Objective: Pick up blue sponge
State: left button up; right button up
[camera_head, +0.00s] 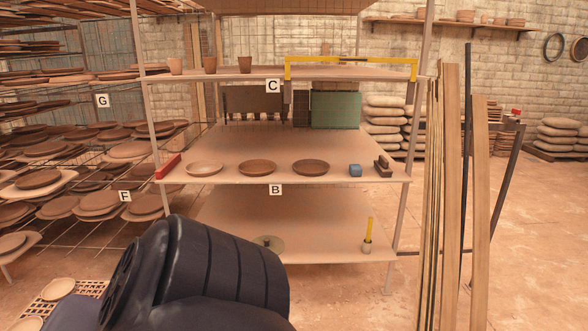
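A small blue sponge (355,171) sits on the middle shelf, marked B (230,178), close to its front edge and right of centre. It stands apart from the bowls on its left and just left of a dark brown block-like object (383,167). A large dark arm link of mine fills the lower left, below and left of the sponge. Neither of my grippers shows in this view.
Three shallow bowls (258,167) line the shelf's front, with a red object (168,166) at its left end. Upright posts flank the shelf. Tall wooden planks (480,200) stand at the right. Loaded drying racks (100,200) fill the left.

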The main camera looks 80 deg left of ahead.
aim_at(355, 170)
jog(key=u, duration=2.8)
